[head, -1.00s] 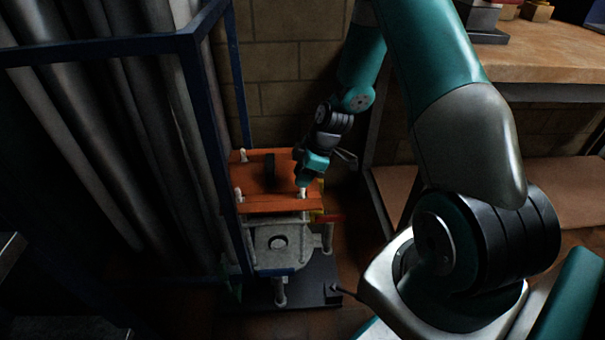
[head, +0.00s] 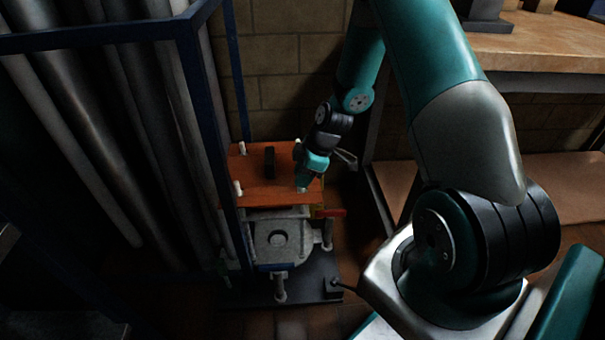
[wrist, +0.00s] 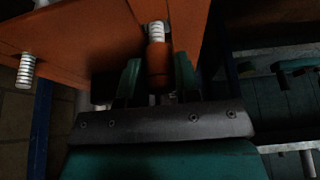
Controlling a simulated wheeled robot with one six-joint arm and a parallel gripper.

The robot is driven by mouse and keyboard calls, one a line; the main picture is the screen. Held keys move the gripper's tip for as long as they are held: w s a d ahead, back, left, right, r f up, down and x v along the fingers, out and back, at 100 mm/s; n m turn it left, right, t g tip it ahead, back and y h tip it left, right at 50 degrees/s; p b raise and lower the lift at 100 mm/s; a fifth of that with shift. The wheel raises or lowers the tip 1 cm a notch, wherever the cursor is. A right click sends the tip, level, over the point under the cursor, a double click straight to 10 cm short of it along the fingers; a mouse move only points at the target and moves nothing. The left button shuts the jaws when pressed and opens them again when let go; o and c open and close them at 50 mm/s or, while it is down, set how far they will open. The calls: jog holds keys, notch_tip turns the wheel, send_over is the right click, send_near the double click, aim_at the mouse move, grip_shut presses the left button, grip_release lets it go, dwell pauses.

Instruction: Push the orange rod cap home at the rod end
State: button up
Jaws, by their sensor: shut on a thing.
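The orange rod cap (wrist: 157,62) is a small cylinder between the two fingers of my gripper (wrist: 158,80) in the wrist view. My gripper is shut on it. A pale threaded rod (wrist: 156,34) shows in line with the cap, right at its far end. How deep the rod sits in the cap is hidden. In the head view my gripper (head: 303,184) is at the front right corner of an orange plate (head: 265,188), and the cap cannot be made out there.
More pale rod ends stand at other plate corners, one at the front left (head: 238,187). A black handle (head: 270,162) rises from the plate. A grey flanged body (head: 290,255) and red lever (head: 330,212) are below. A blue frame post (head: 205,110) stands close on the left.

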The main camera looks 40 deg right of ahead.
jog(key=shift+f, duration=0.35)
jog(key=o, duration=1)
jog(key=shift+o, duration=0.2)
jog(key=shift+r, duration=0.1)
jog(key=p+v, duration=0.4)
jog(key=v, duration=1.3)
jog(key=shift+p, duration=0.4)
jog(key=shift+r, duration=0.1)
